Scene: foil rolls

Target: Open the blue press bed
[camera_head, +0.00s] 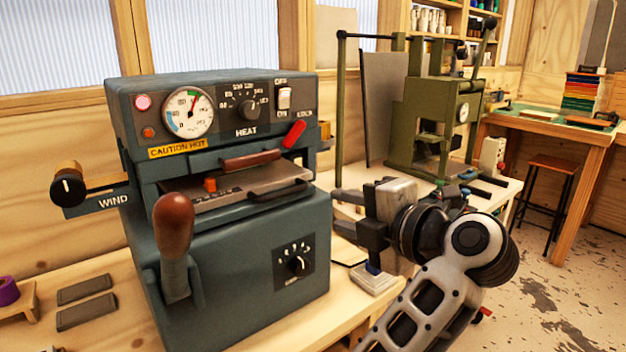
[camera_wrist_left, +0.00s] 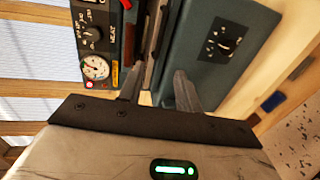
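The blue-grey press (camera_head: 240,245) stands on the wooden bench at left. Its grey metal bed plate (camera_head: 235,190) sits in the slot between the upper panel and the lower body, with a brown bar handle (camera_head: 252,159) above it. A brown-knobbed lever (camera_head: 174,235) stands at the press front. My left gripper (camera_head: 348,213) is open to the right of the press, its fingers pointing at the press and apart from it. In the left wrist view the two fingers (camera_wrist_left: 158,88) are spread with nothing seen between them; the press (camera_wrist_left: 205,45) lies beyond. My right gripper is not in view.
A green press (camera_head: 430,115) stands on the bench behind my left arm. A wind knob (camera_head: 68,186) sticks out left of the blue press. Two grey bars (camera_head: 86,300) and a purple roll (camera_head: 8,290) lie at the left. A stool (camera_head: 545,190) stands at right.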

